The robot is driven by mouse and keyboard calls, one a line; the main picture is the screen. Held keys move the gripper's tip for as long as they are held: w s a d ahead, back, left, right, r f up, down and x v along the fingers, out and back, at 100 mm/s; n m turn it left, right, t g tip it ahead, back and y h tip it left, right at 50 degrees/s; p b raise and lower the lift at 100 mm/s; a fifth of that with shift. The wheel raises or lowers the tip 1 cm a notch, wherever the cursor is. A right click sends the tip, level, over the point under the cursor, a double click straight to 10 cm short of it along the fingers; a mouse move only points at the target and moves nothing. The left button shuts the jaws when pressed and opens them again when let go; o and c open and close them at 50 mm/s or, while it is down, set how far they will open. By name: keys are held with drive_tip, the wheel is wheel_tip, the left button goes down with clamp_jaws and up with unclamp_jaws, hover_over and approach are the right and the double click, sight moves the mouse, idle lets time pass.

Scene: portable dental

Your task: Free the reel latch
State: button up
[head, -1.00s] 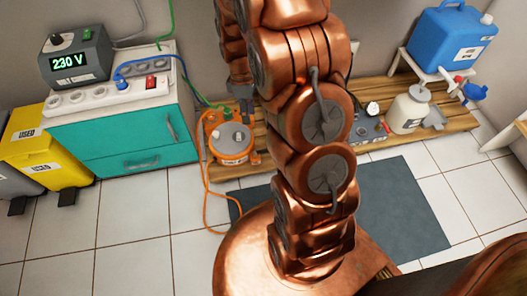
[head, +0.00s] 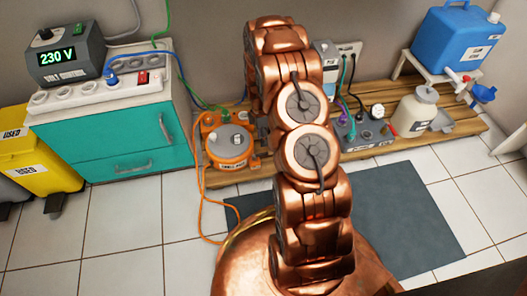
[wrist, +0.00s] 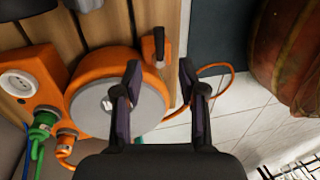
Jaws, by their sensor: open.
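The orange cable reel (head: 230,148) with a grey round face stands on the wooden platform, left of my arm. In the wrist view the reel (wrist: 153,103) fills the left middle, partly behind my left finger. A small orange latch-like block with a black handle (wrist: 158,44) sits beside the reel's rim, and I take it for the reel latch. My gripper (wrist: 160,68) is open and empty, its two dark fingers apart. The latch shows between and beyond the fingertips, with no visible contact. In the head view my arm hides the gripper.
An orange socket box (wrist: 28,88) with green and orange plugs stands beside the reel. An orange cable (head: 203,205) loops onto the tiled floor. A teal cabinet (head: 120,150) stands left, a blue canister (head: 455,40) at right. A dark mat (head: 400,215) lies in front.

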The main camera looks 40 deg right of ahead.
drive_tip(key=f+b, duration=0.1)
drive_tip(key=f, duration=0.1)
drive_tip(key=s+f+b, duration=0.1)
drive_tip(key=f, duration=0.4)
drive_tip(key=shift+s+a+b, duration=0.15)
drive_tip(key=shift+a+b, duration=0.15)
drive_tip(key=shift+b, duration=0.1)
clamp_jaws()
